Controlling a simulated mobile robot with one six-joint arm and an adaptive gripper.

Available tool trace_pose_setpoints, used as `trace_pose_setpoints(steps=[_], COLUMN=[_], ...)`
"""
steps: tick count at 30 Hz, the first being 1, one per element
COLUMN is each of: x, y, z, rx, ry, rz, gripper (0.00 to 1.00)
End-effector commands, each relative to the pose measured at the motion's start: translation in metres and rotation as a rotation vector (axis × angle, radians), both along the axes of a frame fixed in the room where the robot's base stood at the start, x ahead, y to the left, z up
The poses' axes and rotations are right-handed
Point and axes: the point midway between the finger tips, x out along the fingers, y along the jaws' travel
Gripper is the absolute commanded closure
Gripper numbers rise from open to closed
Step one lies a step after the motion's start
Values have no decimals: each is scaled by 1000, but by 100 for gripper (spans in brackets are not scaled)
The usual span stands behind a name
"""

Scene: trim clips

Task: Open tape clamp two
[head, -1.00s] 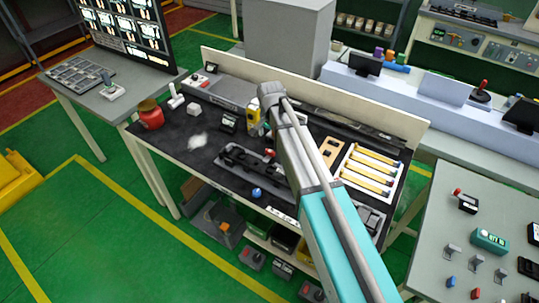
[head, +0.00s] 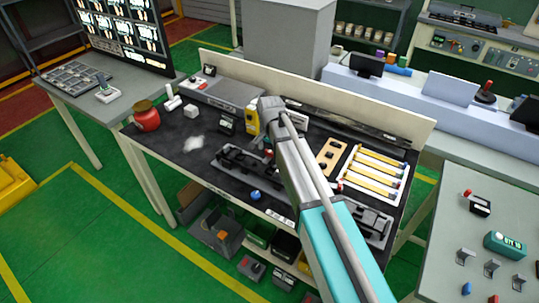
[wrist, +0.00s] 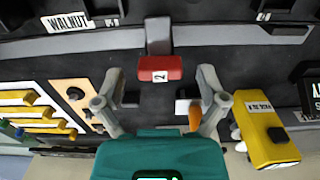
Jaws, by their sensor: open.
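Tape clamp two (wrist: 160,68) shows in the wrist view as a red block with a white "2" label. It sits at the end of a short grey arm (wrist: 158,35) that reaches across a grey rail. My gripper (wrist: 160,75) is open, with one grey finger on each side of the red block and a gap on both sides. No contact shows. In the head view my arm hides most of the gripper and the clamp; the dark fixture (head: 248,165) shows to the left of the arm.
A yellow box (wrist: 265,130) stands close beside the right finger in the wrist view. A wooden board (wrist: 72,98) and a tray of yellow strips (wrist: 28,115) lie on the left. A "WALNUT" label (wrist: 68,22) marks the fixture.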

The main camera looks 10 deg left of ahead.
Motion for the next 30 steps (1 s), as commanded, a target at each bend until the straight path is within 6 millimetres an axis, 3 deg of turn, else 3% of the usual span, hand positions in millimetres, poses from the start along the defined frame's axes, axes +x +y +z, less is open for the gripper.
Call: trace_pose_setpoints(steps=[14,17,27,30], x=[0,0,0,0], y=[1,1,1,1], z=[-5,-5,-5,-5], rx=[0,0,0,0], ry=[0,0,0,0], rz=[1,1,1,2], gripper=[9,23,87,91])
